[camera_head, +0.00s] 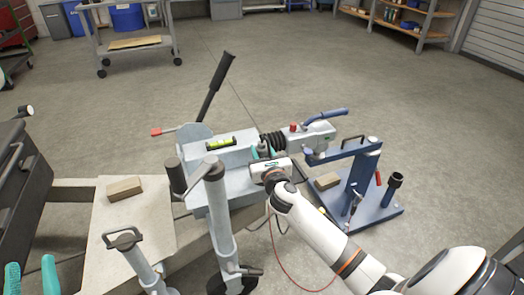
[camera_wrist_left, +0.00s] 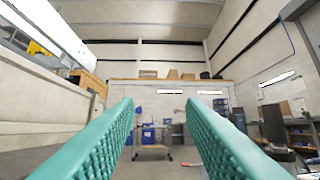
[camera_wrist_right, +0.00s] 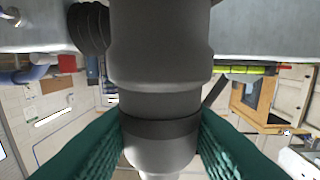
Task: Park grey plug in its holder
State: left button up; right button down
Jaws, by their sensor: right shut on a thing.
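The grey plug (camera_wrist_right: 160,85) is a thick dark-grey cylinder with a black band, and it fills the middle of the right wrist view. The teal fingers of my right gripper (camera_wrist_right: 161,122) are shut on it from both sides. In the head view my right gripper (camera_head: 264,152) is over the trailer frame (camera_head: 232,160), beside the coupling head, and mostly hides the plug. I cannot make out the plug's holder for certain. My left gripper (camera_head: 31,272) is open and empty at the bottom left; its spread fingers also show in the left wrist view (camera_wrist_left: 162,115).
The coupling head (camera_head: 318,133) with a blue handle lies just right of my right gripper. A blue stand (camera_head: 372,190) is further right. A black lever (camera_head: 215,85), a yellow-green level (camera_head: 221,143) and a jockey-wheel post (camera_head: 218,215) are on the frame. A red cable (camera_head: 285,268) hangs below.

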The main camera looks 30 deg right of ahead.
jog(key=shift+f, duration=0.35)
jog(key=c, duration=0.9)
grip_release()
pick_arm(q)
jog(key=shift+s+r+t, duration=0.5)
jog(key=shift+r+t, duration=0.3)
jog(key=shift+r, duration=0.1)
pick_arm(e)
jog(key=shift+o, duration=0.2)
pick_arm(q)
notch_tip(320, 180, down, 7)
jog(key=w+g+y+p, duration=0.1)
jog(key=w+g, duration=0.2)
jog(key=g, duration=0.3)
jog(key=shift+a+f+p, duration=0.15)
jog(key=shift+a+p, duration=0.05)
jog(key=shift+p, duration=0.2)
pick_arm(e)
jog(key=v, duration=1.2)
